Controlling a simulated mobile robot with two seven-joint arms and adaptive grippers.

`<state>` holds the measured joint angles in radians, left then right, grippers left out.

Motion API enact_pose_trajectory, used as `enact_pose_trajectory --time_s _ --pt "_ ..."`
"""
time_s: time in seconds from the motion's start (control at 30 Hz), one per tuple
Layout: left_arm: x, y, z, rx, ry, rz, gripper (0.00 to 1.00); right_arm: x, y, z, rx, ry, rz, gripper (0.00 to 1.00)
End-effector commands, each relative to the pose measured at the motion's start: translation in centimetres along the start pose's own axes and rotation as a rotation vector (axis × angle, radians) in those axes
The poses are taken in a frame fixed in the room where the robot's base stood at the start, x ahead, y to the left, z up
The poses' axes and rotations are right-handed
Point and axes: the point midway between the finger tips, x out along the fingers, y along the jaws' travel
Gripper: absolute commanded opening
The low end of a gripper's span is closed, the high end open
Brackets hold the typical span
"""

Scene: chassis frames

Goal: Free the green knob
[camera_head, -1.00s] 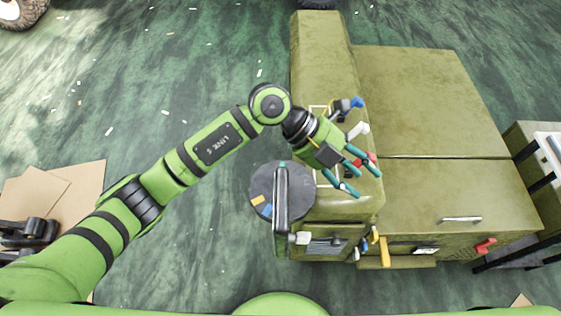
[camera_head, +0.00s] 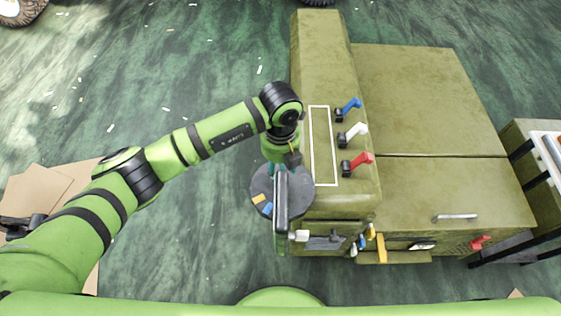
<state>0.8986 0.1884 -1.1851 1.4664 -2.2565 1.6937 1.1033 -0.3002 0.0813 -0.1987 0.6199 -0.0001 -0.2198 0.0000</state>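My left gripper (camera_head: 276,168) points down over the far end of a long dark bar (camera_head: 281,205). The bar rises in front of a round dark stool top (camera_head: 304,190). Teal finger parts show below the wrist, but their tips are mostly hidden, so I cannot tell the grip. I cannot make out a green knob; the wrist covers the bar's far end. Blue (camera_head: 349,106), white (camera_head: 354,131) and red (camera_head: 359,161) levers stand on the olive chassis (camera_head: 430,110), beside an empty white-outlined rectangle (camera_head: 322,148). My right gripper is not in view.
A yellow block (camera_head: 258,198) and a blue block (camera_head: 267,209) lie on the stool top. Small coloured handles and a yellow bracket (camera_head: 382,248) line the chassis front. A dark-framed rack (camera_head: 520,245) stands at right. Cardboard (camera_head: 60,180) lies at left; the floor between is open.

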Motion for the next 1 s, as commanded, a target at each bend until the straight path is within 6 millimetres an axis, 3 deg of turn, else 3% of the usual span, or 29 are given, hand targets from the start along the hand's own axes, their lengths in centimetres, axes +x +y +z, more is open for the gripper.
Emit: enact_pose_trajectory --time_s 0.23,0.27,0.37,0.4,0.77,1.0 --pt "0.18 -0.03 0.00 0.001 0.000 -0.001 0.49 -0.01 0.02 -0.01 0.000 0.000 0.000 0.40" --pt "0.18 -0.03 0.00 0.001 0.000 -0.001 0.45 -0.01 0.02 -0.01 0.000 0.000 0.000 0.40" --pt "0.17 -0.04 -0.01 0.001 0.000 -0.001 0.05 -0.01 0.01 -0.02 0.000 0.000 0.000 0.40" --pt "0.16 -0.04 -0.01 0.001 0.000 -0.001 0.00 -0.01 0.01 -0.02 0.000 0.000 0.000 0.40" --pt "0.16 -0.02 -0.02 -0.022 0.001 -0.001 0.00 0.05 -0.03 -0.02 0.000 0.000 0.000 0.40" --pt "0.19 0.03 -0.09 -0.138 0.001 -0.001 0.00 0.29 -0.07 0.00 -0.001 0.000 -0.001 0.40"
